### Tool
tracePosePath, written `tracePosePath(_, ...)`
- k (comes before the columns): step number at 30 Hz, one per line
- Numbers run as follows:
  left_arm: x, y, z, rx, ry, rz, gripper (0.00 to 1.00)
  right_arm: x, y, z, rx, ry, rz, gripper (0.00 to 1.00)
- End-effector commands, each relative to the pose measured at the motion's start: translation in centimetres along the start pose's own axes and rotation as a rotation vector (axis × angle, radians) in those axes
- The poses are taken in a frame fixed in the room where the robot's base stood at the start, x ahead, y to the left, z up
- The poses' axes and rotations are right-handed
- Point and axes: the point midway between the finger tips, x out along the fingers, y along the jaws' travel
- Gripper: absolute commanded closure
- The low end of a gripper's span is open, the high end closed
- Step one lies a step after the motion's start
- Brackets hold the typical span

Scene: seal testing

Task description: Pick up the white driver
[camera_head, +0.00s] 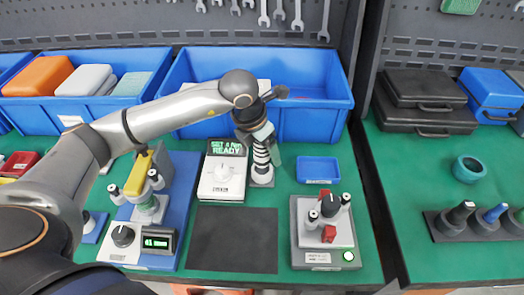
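The white driver (262,169) appears to be the white-and-black striped, upright tool in a small dark stand, right of the white "SET 4 Nm READY" torque box. Its top is hidden by my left gripper (262,143). My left arm comes in from the left and the gripper points down at the driver's upper part. A dark greenish finger shows on the right side of the driver. I cannot tell whether the fingers touch it. The driver looks upright in its stand. My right gripper is not in view.
The torque box (222,178) is close on the left. A blue tray (318,169) and a grey test fixture (320,258) stand to the right. A large blue bin (318,120) is behind. A dark mat (232,240) lies bare in front. A blue-based test rig (187,200) is under my arm.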

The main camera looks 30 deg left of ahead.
Motion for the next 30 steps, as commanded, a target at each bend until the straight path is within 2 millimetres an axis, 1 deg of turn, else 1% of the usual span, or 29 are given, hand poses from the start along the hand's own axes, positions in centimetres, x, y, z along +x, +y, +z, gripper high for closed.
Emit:
tracePosePath(1,-0.02,-0.01,0.00,0.000,0.000,0.000,0.29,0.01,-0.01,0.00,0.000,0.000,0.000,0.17)
tracePosePath(2,-0.03,0.00,0.00,0.000,0.000,0.000,0.32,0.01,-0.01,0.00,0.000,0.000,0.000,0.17)
tracePosePath(20,-0.06,0.00,0.01,0.000,0.000,0.000,1.00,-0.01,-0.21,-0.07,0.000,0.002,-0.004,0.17)
tracePosePath(30,-0.19,0.02,0.14,0.000,-0.005,0.000,1.00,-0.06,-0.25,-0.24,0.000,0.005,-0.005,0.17)
